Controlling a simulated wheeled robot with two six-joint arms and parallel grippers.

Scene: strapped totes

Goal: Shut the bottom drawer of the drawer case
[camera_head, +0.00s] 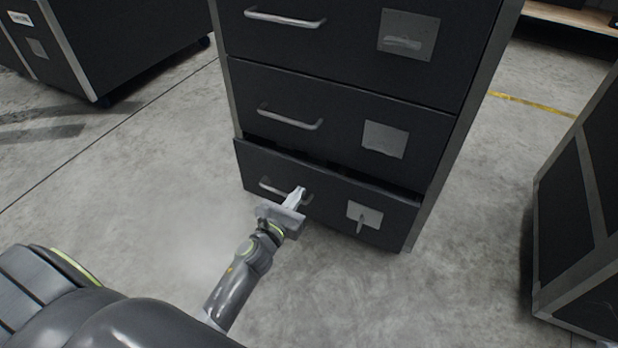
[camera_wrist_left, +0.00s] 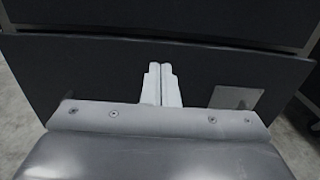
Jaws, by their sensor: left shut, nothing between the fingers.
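The black drawer case (camera_head: 345,84) stands ahead of me with several drawers stacked in it. Its bottom drawer (camera_head: 330,187) is pulled out a little, with a dark gap along its top edge. A silver bar handle (camera_head: 267,185) is on the left of its front and a pale plate (camera_head: 364,214) on the right. My left gripper (camera_head: 299,194) is shut and empty, its fingertips at the drawer front by the handle's right end. In the left wrist view the shut fingers (camera_wrist_left: 160,84) point at the drawer front (camera_wrist_left: 70,70); whether they touch it I cannot tell. My right gripper is out of view.
The middle drawer (camera_head: 335,117) and the one above look shut. A dark case (camera_head: 130,40) stands at the back left and another (camera_head: 580,210) at the right. The grey concrete floor (camera_head: 130,180) is clear around the drawer.

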